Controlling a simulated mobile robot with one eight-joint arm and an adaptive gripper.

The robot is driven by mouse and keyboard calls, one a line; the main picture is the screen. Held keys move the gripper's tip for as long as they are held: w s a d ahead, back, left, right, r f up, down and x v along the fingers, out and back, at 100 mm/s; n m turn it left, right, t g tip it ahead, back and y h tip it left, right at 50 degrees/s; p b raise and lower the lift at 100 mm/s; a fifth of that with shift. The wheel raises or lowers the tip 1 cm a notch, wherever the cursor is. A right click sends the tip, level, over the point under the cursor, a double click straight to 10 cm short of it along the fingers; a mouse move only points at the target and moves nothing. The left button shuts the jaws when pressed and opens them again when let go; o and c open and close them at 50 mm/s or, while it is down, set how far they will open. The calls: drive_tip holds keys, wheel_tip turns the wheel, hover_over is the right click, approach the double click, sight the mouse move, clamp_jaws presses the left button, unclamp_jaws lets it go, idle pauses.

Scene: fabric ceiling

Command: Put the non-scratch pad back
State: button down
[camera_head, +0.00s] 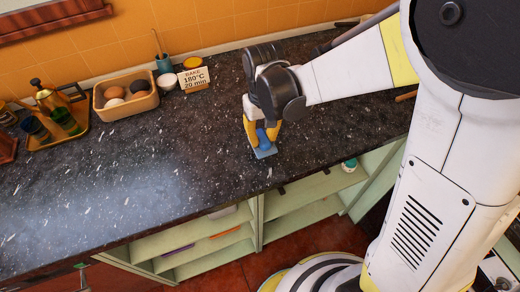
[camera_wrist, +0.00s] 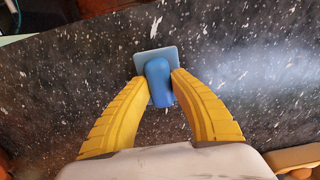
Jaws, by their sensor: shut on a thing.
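The non-scratch pad (camera_head: 264,152) is a light blue flat square with a darker blue rounded handle on top. It is at the countertop's front part in the head view, below my gripper (camera_head: 263,134). In the wrist view the pad (camera_wrist: 158,60) shows between the two yellow fingers of my gripper (camera_wrist: 159,85). The fingers are shut on its blue handle. I cannot tell whether the pad touches the counter or hangs just above it. Part of the handle is hidden by the fingers in the head view.
The dark speckled countertop (camera_head: 130,190) is clear to the left of my gripper. At the back are a basket of eggs (camera_head: 125,95), a tray with bottles (camera_head: 55,120) and a bake sign (camera_head: 194,79). Open green shelves (camera_head: 300,200) lie below the counter edge, holding a few items.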

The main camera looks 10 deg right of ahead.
sight(260, 147)
drive_tip(key=shift+a+f, duration=0.2)
drive_tip(key=shift+a, duration=0.2)
drive_tip(key=shift+f, duration=0.2)
wheel_tip(260, 147, down, 4)
drive_tip(key=shift+r+b, duration=0.15)
drive_tip(key=shift+b, duration=0.8)
drive_tip(key=c, duration=1.2)
unclamp_jaws()
